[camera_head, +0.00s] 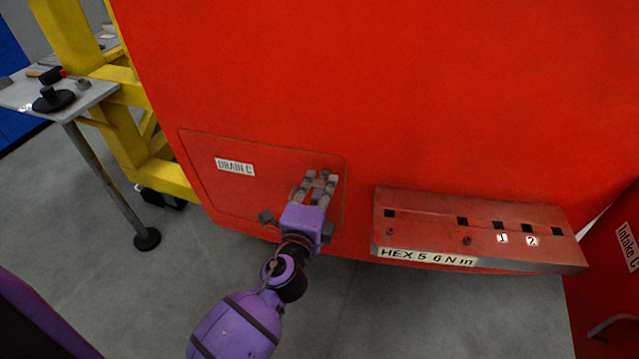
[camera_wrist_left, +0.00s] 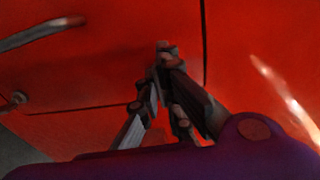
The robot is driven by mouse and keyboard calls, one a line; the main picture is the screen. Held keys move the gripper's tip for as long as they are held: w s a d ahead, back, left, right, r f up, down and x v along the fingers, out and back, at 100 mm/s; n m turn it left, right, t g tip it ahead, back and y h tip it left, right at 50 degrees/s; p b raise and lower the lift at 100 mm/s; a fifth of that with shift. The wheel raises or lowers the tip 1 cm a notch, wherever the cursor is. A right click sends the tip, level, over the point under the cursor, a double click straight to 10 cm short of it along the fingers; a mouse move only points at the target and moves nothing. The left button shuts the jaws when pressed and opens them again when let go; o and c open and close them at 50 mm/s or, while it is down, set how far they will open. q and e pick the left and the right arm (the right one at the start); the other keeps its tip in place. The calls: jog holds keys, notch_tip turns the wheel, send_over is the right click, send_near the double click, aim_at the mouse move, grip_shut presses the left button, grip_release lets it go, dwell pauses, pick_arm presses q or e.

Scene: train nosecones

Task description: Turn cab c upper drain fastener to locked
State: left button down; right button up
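The drain hatch, a red panel labelled DRAIN C (camera_head: 235,167), is set in the red nosecone. My left gripper (camera_head: 320,176) is over the hatch's right part, near its upper right corner and right edge. In the left wrist view its dark fingers (camera_wrist_left: 163,58) slant together and nearly meet at the tips, against red surface. A small dark reddish piece shows at the tips; I cannot tell whether it is the upper fastener or part of the fingers. The upper fastener is not clearly seen in the head view. My right gripper is not in view.
A bar handle (camera_wrist_left: 40,34) and small round fitting (camera_wrist_left: 17,99) show in the wrist view. A grey side table (camera_head: 85,98) and yellow frame (camera_head: 120,125) stand left.

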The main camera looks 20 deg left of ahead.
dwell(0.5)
pick_arm(q)
jog(key=c, duration=1.9)
grip_release()
jog(key=shift+c, duration=0.2)
jog(key=shift+s, duration=0.1)
jog(key=s, duration=1.2)
jog(key=shift+d, duration=0.25)
jog(key=shift+w, duration=0.1)
